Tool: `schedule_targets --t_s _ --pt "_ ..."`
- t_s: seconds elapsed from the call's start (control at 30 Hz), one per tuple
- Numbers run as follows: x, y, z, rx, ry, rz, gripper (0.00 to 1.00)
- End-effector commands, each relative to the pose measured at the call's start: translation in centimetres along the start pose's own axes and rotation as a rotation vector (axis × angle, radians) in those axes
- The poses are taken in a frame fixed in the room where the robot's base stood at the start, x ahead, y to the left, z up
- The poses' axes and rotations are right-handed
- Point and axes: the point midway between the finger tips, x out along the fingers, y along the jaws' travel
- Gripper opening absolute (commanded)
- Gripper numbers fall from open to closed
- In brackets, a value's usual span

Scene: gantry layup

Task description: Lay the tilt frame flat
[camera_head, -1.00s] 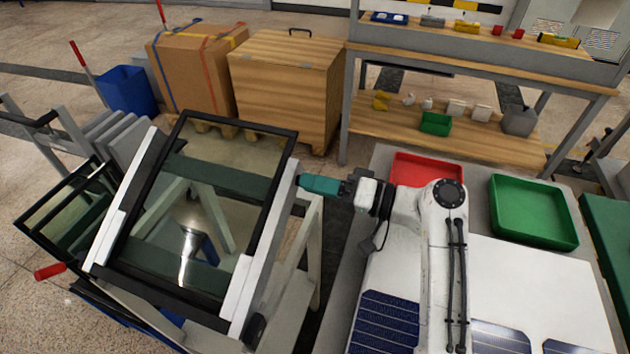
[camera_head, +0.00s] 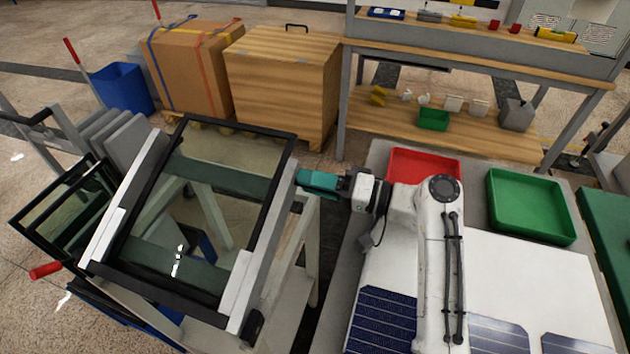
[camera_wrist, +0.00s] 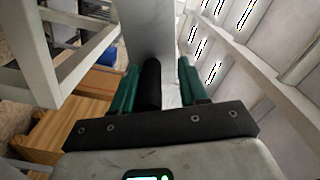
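The tilt frame (camera_head: 243,283) stands at the left in the head view, tilted, with light side rails and a black-edged glass pane (camera_head: 205,215). Its far edge is higher than its near edge. My gripper (camera_head: 302,178) reaches in from the right and meets the frame's right side near the far corner. In the wrist view, a black round bar (camera_wrist: 152,85) lies between my teal fingers (camera_wrist: 160,85), close to the left one. A pale strip shows between the bar and the right finger. I cannot tell whether both fingers press on it.
A bench with a white sheet (camera_head: 540,285), dark solar cells, a red tray (camera_head: 425,154) and a green tray (camera_head: 530,235) stands right of the frame. Other panes (camera_head: 60,210) and a red handle (camera_head: 45,270) are at the left.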

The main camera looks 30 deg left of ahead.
Motion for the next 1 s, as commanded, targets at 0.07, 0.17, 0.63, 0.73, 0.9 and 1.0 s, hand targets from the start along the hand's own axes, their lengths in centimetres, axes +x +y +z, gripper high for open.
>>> schedule_targets --t_s 0.07,0.17,0.63,0.73,0.9,1.0 --pt "0.0 -0.1 -0.1 -0.001 0.001 -0.001 0.48" --pt "0.0 -0.1 -0.1 -0.002 0.001 -0.001 0.48" --pt "-4.6 0.1 -0.1 -0.001 0.006 0.002 0.48" --pt "-6.5 0.1 -0.1 -0.002 0.005 0.002 0.48" --pt "-9.2 0.1 -0.1 -0.002 0.004 0.001 0.48" --pt "-10.2 0.1 -0.1 -0.001 0.003 0.001 0.48"
